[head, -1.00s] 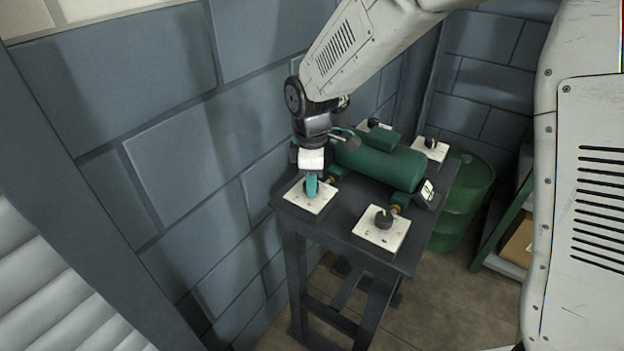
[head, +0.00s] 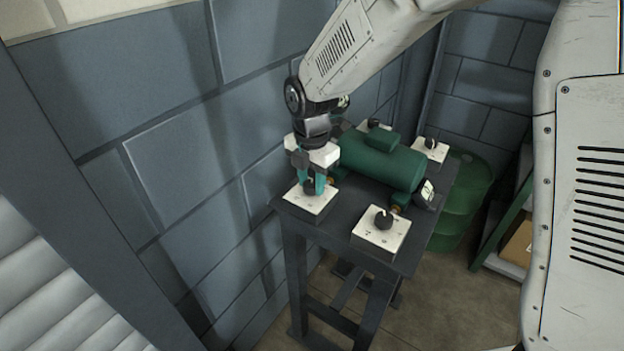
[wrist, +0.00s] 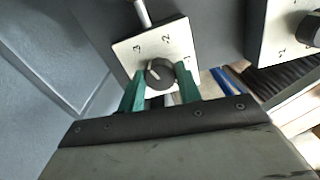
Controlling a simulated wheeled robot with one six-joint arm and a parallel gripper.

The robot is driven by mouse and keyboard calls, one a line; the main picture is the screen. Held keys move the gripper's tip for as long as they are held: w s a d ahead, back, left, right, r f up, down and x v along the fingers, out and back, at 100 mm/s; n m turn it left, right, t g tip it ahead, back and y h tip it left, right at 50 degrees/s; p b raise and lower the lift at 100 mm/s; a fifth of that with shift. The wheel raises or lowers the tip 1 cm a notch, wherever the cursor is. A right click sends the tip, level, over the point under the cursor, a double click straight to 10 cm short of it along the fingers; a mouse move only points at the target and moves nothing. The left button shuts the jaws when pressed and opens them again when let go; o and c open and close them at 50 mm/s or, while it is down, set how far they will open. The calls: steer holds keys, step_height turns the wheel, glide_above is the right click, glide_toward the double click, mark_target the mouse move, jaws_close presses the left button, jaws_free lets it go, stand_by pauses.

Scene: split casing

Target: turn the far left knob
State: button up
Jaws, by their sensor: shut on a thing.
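My gripper (head: 315,185) points down at the leftmost knob plate (head: 306,204) on the dark table. In the wrist view, its teal fingers (wrist: 160,84) are shut on a round black knob (wrist: 159,72), one finger on each side. A pale pointer mark shows on the knob. Its white plate (wrist: 182,38) carries the figures 3, 2 and 1. In the head view, the fingers partly hide this knob (head: 310,189). Another black knob (head: 373,123) stands at the back left, beyond the green tank, and is free of the gripper.
The green tank (head: 375,162) lies in the middle of the table (head: 340,222). Other knobs stand at the front right (head: 383,218) and back right (head: 431,143). A grey block wall (head: 170,160) runs close along the left. A green barrel (head: 466,190) stands behind the table.

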mark_target(311, 183)
steer(key=shift+n, duration=0.8)
steer(key=o, duration=1)
step_height(311, 183, up, 8)
steer(key=shift+f, duration=0.1)
